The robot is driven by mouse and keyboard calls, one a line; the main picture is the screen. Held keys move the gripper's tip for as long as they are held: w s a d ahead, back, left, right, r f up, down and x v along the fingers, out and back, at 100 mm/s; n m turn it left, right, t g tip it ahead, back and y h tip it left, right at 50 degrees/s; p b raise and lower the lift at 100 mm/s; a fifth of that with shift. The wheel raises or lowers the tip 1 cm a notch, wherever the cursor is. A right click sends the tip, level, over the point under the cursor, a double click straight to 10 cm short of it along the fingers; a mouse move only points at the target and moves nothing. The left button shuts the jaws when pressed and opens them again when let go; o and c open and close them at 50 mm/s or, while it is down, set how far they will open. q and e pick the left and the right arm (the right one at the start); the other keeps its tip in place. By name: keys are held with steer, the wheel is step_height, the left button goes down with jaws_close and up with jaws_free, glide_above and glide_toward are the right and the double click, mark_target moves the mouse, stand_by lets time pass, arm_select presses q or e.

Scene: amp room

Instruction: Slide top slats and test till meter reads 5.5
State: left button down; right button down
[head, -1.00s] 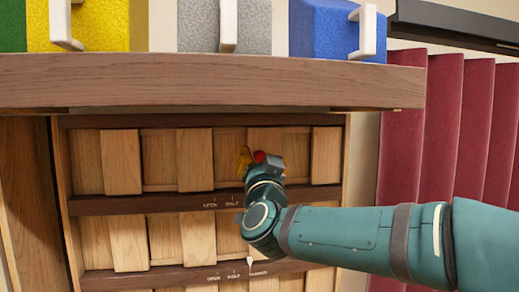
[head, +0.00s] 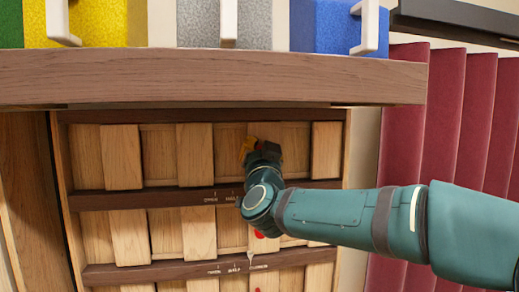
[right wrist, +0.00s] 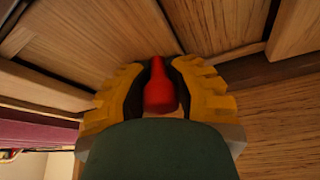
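The top row of wooden slats (head: 195,155) runs across the panel under a thick ledge, with lighter slats alternating with recessed ones. Below it is a dark rail marked OPEN and HALF; the arm covers the rest of the label. My right gripper (head: 258,148) is at the right part of the top row, its yellow fingers mostly hidden by the wrist. In the right wrist view, its yellow fingers (right wrist: 160,90) lie close on both sides of a red knob (right wrist: 161,94) and appear shut on it. My left gripper is not in view. No meter shows.
A second slat row (head: 130,237) lies below, with a red knob (head: 260,234) and a white pointer (head: 250,257). The wooden ledge (head: 210,78) overhangs above, carrying yellow, grey and blue blocks. A maroon pleated panel (head: 445,130) stands at right.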

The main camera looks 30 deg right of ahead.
steer(key=shift+f, duration=0.1)
steer(key=a, duration=0.1)
steer(key=w+a, duration=0.1)
steer(key=a, duration=0.1)
steer(key=shift+a+f, duration=0.1)
steer(key=shift+a, duration=0.05)
steer(key=c, duration=1.2)
jaws_free()
steer(key=shift+s, duration=0.1)
steer(key=o, duration=0.5)
steer(key=shift+s+d, duration=0.2)
steer(key=shift+d, duration=0.15)
steer(key=shift+c, duration=0.2)
steer(key=shift+w+a, duration=0.1)
